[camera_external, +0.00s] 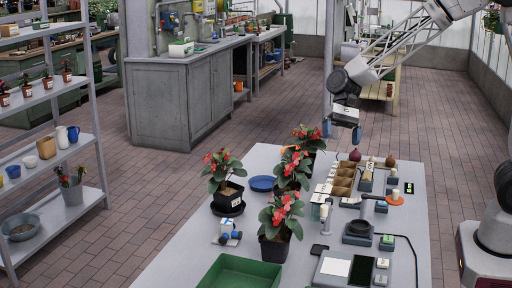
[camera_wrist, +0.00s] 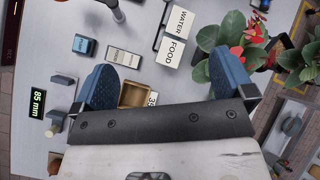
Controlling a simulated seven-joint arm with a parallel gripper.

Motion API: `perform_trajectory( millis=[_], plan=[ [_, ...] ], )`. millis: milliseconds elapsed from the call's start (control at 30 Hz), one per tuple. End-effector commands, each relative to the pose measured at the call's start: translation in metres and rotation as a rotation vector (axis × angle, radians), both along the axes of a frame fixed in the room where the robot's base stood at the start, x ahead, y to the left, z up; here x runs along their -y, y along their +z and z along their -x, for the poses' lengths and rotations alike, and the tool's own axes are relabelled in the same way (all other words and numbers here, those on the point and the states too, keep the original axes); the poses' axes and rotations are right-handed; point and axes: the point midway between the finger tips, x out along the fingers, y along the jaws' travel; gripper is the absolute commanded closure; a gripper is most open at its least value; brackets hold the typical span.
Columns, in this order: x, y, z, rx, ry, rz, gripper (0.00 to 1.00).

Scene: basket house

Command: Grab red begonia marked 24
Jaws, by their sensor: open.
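Several potted begonias with red flowers and green leaves stand on the grey table: one at the left (camera_external: 220,170), one at the front (camera_external: 280,212), and two behind them, one in the middle (camera_external: 290,170) and one farthest back (camera_external: 308,138). I cannot read a number 24 on any pot. In the wrist view a begonia (camera_wrist: 233,35) shows at the upper right, its pot mostly hidden. My gripper (camera_external: 342,131) hangs above the table's far end, right of the farthest begonia. Its blue fingers (camera_wrist: 165,82) are spread apart with nothing between them.
Below my gripper are a compartment tray (camera_external: 343,180), FOOD and WATER cards (camera_wrist: 173,50) and small devices. A blue dish (camera_external: 262,184) lies between the begonias. A green bin (camera_external: 240,272) and a magnifier-like stand (camera_external: 358,230) are nearer the front. A shelf (camera_external: 45,160) stands left.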

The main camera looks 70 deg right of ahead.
Motion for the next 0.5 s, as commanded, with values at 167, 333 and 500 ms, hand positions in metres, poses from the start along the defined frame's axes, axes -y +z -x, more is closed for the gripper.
perform_trajectory(
  millis=[167, 333, 500],
  plan=[
    [-0.001, -0.027, -0.038, -0.083, -0.092, -0.074, 0.0],
    [-0.001, -0.053, -0.074, -0.16, -0.179, -0.144, 0.0],
    [0.0, -0.082, -0.107, -0.239, -0.265, -0.215, 0.0]
  ],
)
